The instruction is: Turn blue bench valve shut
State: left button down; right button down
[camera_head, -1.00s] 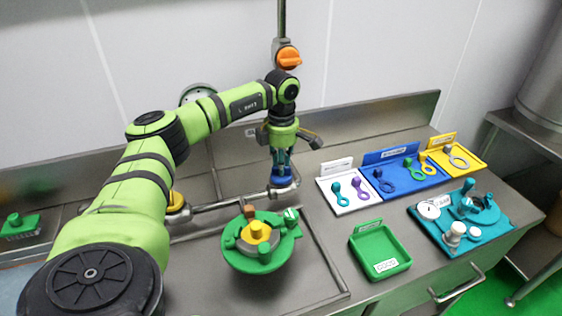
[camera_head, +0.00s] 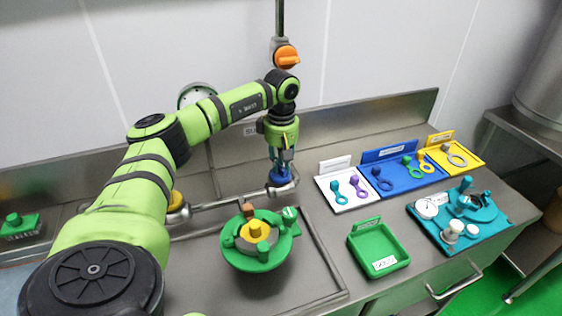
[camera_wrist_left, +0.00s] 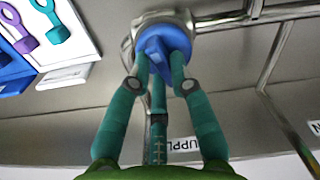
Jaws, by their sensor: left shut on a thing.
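The blue bench valve (camera_head: 279,174) sits on the steel pipe at the back of the bench. In the left wrist view its blue handle (camera_wrist_left: 163,45) shows at the top, between my fingers. My left gripper (camera_head: 280,163) points down from above and is shut on the blue handle. In the left wrist view the green fingers of this gripper (camera_wrist_left: 161,68) touch the handle on its near sides. The fingertips partly hide the handle. My right gripper is not in view.
A green round fixture with a yellow centre (camera_head: 257,234) stands in front of the valve. A green tray (camera_head: 398,243), white tray (camera_head: 345,203), blue tray (camera_head: 405,180) and yellow tray (camera_head: 477,156) lie right. An orange valve (camera_head: 287,55) is on the wall above.

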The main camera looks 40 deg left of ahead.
aim_at(281, 166)
pick_arm(q)
jog(key=shift+r+m, duration=0.1)
jog(key=shift+m, duration=1.5)
jog(key=c, duration=1.1)
grip_release()
notch_tip(281, 166, up, 12)
jog(key=shift+r, duration=0.1)
